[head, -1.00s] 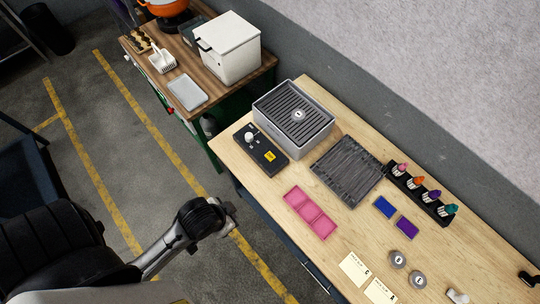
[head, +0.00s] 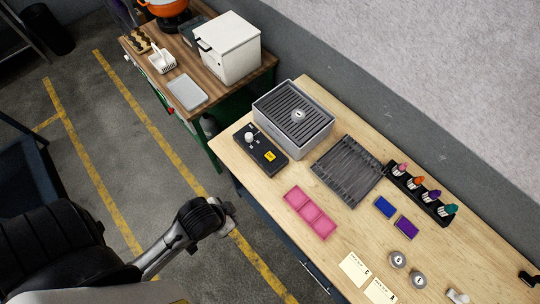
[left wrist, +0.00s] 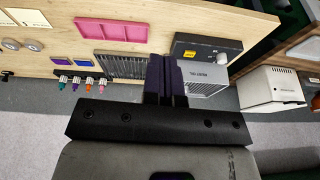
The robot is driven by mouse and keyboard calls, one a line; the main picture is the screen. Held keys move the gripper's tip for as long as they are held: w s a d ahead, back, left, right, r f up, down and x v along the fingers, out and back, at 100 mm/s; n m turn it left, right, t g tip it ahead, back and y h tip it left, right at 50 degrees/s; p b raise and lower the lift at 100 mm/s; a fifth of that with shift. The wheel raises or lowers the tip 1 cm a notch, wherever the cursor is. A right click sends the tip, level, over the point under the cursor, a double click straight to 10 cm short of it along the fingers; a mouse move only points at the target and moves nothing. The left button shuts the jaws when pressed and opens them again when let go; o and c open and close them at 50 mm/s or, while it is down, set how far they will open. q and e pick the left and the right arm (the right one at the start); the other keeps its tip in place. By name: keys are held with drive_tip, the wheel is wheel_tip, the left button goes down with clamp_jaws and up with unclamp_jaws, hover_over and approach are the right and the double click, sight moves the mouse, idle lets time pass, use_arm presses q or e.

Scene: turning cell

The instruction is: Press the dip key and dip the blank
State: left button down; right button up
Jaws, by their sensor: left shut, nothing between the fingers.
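A black control box (head: 261,149) with a pale round knob and a yellow label stands at the bench's far left end. It also shows in the left wrist view (left wrist: 207,46). Beside it is a grey rust oil tank (head: 290,131) with a slatted top; its lettered side shows in the left wrist view (left wrist: 203,76). A round grey blank (head: 298,115) lies on the slats. My left gripper (head: 228,217) is off the bench's front edge, apart from the box. In the left wrist view its fingers (left wrist: 165,75) are together and empty. My right gripper is not in view.
A dark ribbed tray (head: 348,171), a pink tray (head: 310,212), blue and purple pads, a rack of coloured bottles (head: 419,193), cards and two grey discs (head: 398,259) lie further right. A second table with a white box (head: 229,48) stands beyond a gap.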

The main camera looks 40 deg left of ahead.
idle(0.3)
use_arm(q)
drive_tip(key=w+a+r+t+y+b, duration=0.1)
drive_tip(key=w+r+t, duration=0.15)
drive_tip(key=w, duration=0.35)
drive_tip(key=w+a+r+t, duration=0.1)
drive_tip(key=w+a+r, duration=0.15)
drive_tip(key=w, duration=0.45)
drive_tip(key=w+a+f, duration=0.3)
drive_tip(key=w+a, duration=0.1)
drive_tip(key=w, duration=0.6)
drive_tip(key=w+a+f+n+h, duration=0.1)
drive_tip(key=w+f+n+h, duration=0.1)
drive_tip(key=f+n, duration=0.4)
drive_tip(key=w+a+f+n+h+b, duration=0.1)
drive_tip(key=w+f+n, duration=0.4)
drive_tip(key=n, duration=1.1)
drive_tip(key=shift+a+f+n+t+h, duration=0.45)
drive_tip(key=shift+f+h, duration=0.3)
drive_tip(key=shift+h, duration=0.55)
